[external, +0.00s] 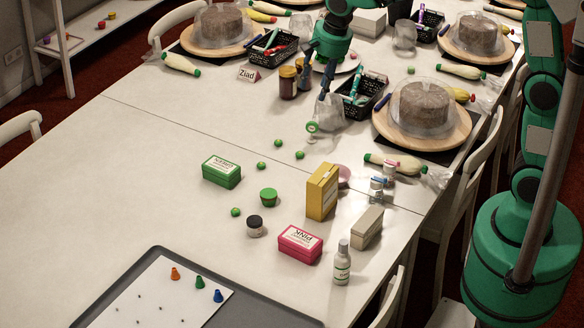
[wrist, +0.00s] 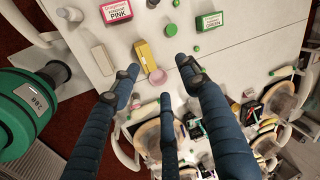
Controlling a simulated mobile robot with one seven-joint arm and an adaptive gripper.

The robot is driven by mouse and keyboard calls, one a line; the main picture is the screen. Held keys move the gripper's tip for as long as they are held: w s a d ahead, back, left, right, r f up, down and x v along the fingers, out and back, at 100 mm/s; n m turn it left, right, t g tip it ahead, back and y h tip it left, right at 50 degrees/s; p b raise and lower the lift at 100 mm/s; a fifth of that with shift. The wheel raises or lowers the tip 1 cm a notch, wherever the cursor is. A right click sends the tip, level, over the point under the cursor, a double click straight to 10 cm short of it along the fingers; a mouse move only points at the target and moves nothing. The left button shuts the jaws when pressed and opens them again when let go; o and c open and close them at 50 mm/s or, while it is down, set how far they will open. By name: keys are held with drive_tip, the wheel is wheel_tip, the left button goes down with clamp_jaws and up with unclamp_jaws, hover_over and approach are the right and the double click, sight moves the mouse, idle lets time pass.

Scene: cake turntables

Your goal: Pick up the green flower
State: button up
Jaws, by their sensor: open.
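Several small round green pieces lie on the white table. In the external view they include one near the middle (external: 300,155), one left of it (external: 261,166) and one lower down (external: 235,212). One shows in the wrist view (wrist: 196,48). They are too small to tell whether one is the green flower. A small white piece with a green rim (external: 312,127) stands by a clear bag; I cannot tell what it is. My gripper (wrist: 160,82) is open above the table, its three dark blue fingers spread and empty. In the external view its fingers are hard to make out.
A green box (external: 221,171), yellow box (external: 322,190), pink box (external: 300,243), green tub (external: 268,196) and white bottle (external: 342,262) stand nearby. Black baskets (external: 362,106) and covered cakes (external: 425,106) stand farther back. The table's left part is clear.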

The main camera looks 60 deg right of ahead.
drive_tip(key=w+a+f+m+p, duration=0.1)
drive_tip(key=w+a+f+m, duration=0.15)
drive_tip(key=w+f, duration=0.35)
drive_tip(key=m+g+p, duration=0.3)
drive_tip(key=m+p, duration=0.1)
drive_tip(key=m, duration=0.6)
hover_over(237, 210)
wheel_tip(237, 210, down, 28)
drive_tip(key=r, duration=0.1)
drive_tip(key=shift+w+f, duration=0.15)
drive_tip(key=shift+f, duration=0.1)
drive_tip(key=shift+f, duration=0.1)
drive_tip(key=shift+f+b, duration=0.45)
drive_tip(key=shift+f, duration=3.7)
drive_tip(key=shift+d+f, duration=0.1)
drive_tip(key=shift+f, duration=2.5)
